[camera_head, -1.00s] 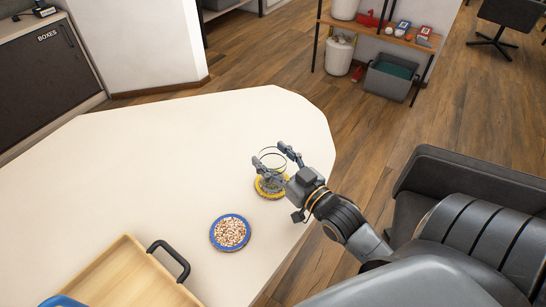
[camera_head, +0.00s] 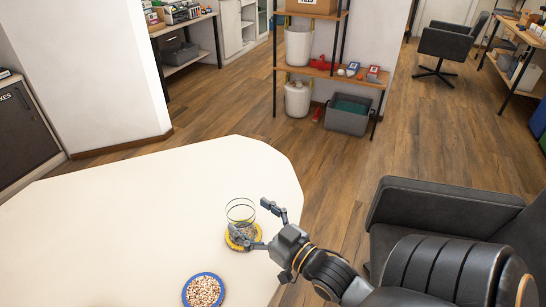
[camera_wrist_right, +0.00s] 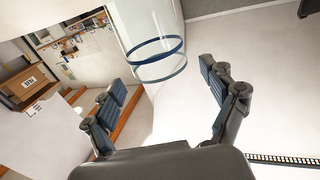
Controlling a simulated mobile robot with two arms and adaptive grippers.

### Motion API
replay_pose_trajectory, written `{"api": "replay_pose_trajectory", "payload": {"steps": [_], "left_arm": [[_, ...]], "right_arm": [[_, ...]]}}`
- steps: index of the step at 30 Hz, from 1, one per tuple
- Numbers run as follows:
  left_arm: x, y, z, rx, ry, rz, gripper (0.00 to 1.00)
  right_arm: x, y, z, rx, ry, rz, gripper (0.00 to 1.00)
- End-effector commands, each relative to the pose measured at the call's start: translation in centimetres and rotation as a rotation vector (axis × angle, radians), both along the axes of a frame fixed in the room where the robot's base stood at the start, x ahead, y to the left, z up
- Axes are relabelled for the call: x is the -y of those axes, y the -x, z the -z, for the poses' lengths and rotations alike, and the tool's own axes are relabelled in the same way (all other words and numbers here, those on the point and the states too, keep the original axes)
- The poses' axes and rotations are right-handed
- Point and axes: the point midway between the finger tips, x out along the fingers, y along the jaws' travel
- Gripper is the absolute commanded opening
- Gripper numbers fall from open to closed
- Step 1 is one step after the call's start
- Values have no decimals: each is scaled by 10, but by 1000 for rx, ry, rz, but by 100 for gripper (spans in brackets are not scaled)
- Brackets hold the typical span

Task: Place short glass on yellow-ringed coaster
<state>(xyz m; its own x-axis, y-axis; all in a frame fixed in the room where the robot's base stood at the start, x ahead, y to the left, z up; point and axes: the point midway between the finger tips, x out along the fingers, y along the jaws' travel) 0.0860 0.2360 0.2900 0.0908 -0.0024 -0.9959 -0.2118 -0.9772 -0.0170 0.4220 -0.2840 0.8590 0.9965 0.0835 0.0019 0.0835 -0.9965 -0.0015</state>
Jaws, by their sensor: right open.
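The short glass (camera_head: 240,211), clear with dark rings, stands upright on the yellow-ringed coaster (camera_head: 230,243) near the right edge of the white table. My right gripper (camera_head: 253,223) is open and empty just to the right of the glass, its fingers spread. One finger overlaps the coaster and the glass's lower part in the head view. In the right wrist view the glass (camera_wrist_right: 158,52) shows beyond the open fingers (camera_wrist_right: 165,85), with clear space on both sides. My left gripper is out of view.
A blue-ringed coaster (camera_head: 204,291) lies nearer on the white table (camera_head: 120,230). A dark armchair (camera_head: 440,210) stands right of the table. A shelf (camera_head: 335,75) with bins is at the back. The left part of the table is bare.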

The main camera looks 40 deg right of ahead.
Motion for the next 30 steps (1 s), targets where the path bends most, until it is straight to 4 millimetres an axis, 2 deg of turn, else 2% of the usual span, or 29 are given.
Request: {"api": "replay_pose_trajectory", "payload": {"steps": [1, 6, 12, 18, 30], "left_arm": [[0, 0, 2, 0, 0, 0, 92], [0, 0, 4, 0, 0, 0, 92], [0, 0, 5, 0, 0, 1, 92], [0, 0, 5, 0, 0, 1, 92], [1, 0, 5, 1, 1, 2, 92]], "right_arm": [[1, 12, 3, -8, 0, 0, 85], [4, 45, 3, -6, 1, 0, 85], [6, 71, 2, -4, 0, 0, 85], [7, 82, 0, -1, 0, 0, 85], [7, 82, 0, 0, 0, 0, 85]]}}
